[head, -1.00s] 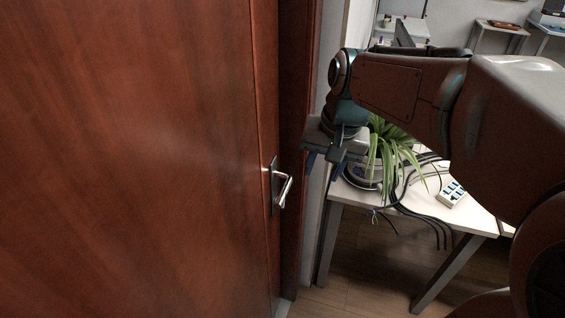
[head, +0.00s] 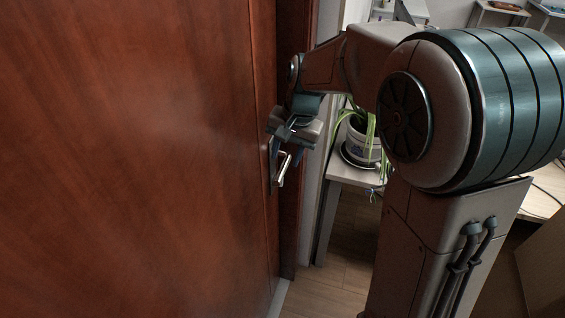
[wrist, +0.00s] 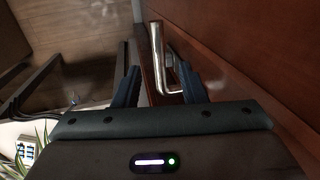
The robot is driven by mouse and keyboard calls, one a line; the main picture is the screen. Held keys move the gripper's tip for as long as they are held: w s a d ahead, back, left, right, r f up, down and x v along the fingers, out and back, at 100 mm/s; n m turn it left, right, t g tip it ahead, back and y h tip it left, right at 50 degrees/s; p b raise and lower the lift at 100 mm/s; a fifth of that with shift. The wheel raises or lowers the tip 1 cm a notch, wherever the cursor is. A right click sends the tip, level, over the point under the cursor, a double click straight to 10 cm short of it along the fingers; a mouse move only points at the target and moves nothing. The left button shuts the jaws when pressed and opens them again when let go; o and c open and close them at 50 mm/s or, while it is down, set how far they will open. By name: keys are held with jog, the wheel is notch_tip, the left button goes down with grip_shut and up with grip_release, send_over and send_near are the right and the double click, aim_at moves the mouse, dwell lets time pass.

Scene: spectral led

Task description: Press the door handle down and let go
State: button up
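The door handle (head: 283,169) is a silver lever on a plate at the right edge of the reddish-brown wooden door (head: 130,150). In the wrist view the handle (wrist: 157,58) shows between and beyond the two fingers. My gripper (head: 290,140) is just above the handle in the head view, pointing down. In the wrist view my gripper (wrist: 156,82) has its two dark fingers spread apart, with nothing clamped between them. I cannot tell whether a finger touches the lever.
A white table (head: 350,177) with a potted plant (head: 360,143) stands right of the door frame (head: 293,220). My arm fills much of the right side of the head view. Wooden floor (head: 335,270) shows between door and table.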

aim_at(283, 168)
jog(key=shift+x, duration=1.95)
grip_shut()
